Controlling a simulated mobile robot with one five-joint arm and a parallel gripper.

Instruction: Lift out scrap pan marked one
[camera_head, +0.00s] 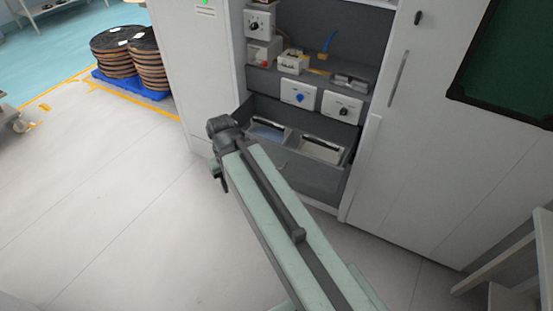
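Two scrap pans sit side by side in an open grey drawer (302,173) low in the white cabinet. The left pan (267,133) is partly behind the end of my arm. The right pan (320,150) is in clearer view. Each has a dark bar along its back edge. I cannot read a number on either, so I cannot tell which is marked one. My gripper (220,180) hangs at the arm's end, left of the drawer and seemingly outside it. It is small and partly hidden by the arm, and its fingers cannot be made out.
Above the drawer, white boxes with a blue knob (299,94) and a dark knob (342,106) hang below a cluttered shelf (311,76). A tall white door (411,140) stands right. Stacked reels (115,55) sit on a blue pallet back left.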

